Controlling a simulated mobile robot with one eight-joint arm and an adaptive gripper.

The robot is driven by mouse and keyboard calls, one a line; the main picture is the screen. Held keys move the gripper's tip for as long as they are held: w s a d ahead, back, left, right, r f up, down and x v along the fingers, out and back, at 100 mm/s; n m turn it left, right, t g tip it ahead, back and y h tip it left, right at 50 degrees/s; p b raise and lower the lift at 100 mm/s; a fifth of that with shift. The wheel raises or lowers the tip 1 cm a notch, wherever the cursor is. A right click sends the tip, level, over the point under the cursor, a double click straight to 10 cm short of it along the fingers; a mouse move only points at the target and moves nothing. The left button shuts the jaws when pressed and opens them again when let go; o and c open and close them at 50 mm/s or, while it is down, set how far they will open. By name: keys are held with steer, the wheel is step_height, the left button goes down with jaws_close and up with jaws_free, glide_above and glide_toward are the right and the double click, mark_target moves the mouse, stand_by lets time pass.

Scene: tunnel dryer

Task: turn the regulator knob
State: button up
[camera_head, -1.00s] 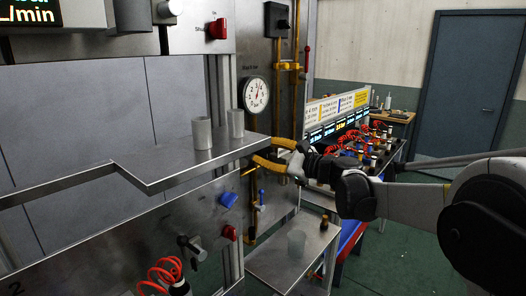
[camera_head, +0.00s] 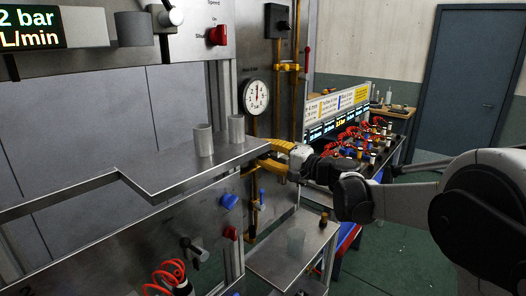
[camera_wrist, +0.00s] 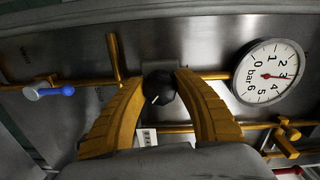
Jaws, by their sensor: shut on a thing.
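The regulator knob (camera_wrist: 159,88) is a small dark round knob with a white mark, seen in the middle of the wrist view. My gripper (camera_wrist: 160,80) has its two yellow fingers shut on the knob, one on each side. In the head view my gripper (camera_head: 272,157) reaches in from the right beside the steel shelf's end, and the knob is hidden there. A round white pressure gauge (camera_wrist: 269,76) is to the right of the knob in the wrist view, its red needle near 3 bar. It also shows in the head view (camera_head: 256,97).
A steel shelf (camera_head: 165,180) with two grey cups (camera_head: 203,140) juts out left of my gripper. A blue-handled valve (camera_wrist: 50,92) and yellow pipes (camera_wrist: 285,139) lie near the knob. A lower tray (camera_head: 272,262) holds another cup. Open floor is at the right.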

steer(key=n, duration=0.5)
steer(key=shift+p, duration=0.35)
steer(key=shift+n, duration=0.4)
steer(key=o, duration=1.2)
steer(key=v, duration=1.2)
steer(key=shift+a+f, duration=0.1)
steer(key=shift+f, duration=0.05)
steer(key=shift+s, duration=0.15)
